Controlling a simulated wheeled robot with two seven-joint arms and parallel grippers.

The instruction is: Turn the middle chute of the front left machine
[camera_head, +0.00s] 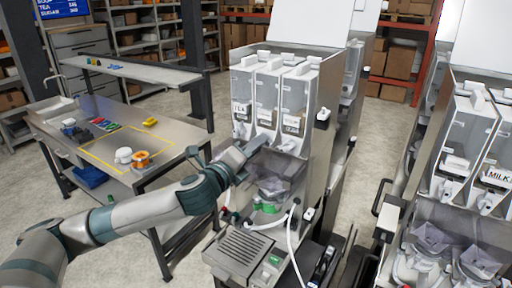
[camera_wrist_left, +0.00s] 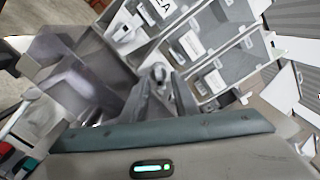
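The front left machine (camera_head: 318,130) stands in the middle of the head view, with three clear canisters side by side. The left canister (camera_head: 241,92) is labelled TEA. The middle chute is mostly hidden in the head view by my left gripper (camera_head: 252,147), which reaches in from the left to the front of the canisters. In the left wrist view, the two fingers of my left gripper (camera_wrist_left: 164,86) point at a white chute (camera_wrist_left: 159,72), which shows between their tips. I cannot tell whether they press on it. My right gripper is out of view.
Below the chutes are a clear funnel (camera_head: 272,186) and a drip tray (camera_head: 238,250). A steel table (camera_head: 70,125) with cups and small items is on the left. Another machine (camera_head: 462,135) stands on the right. White tubing (camera_head: 294,235) hangs at the machine's front.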

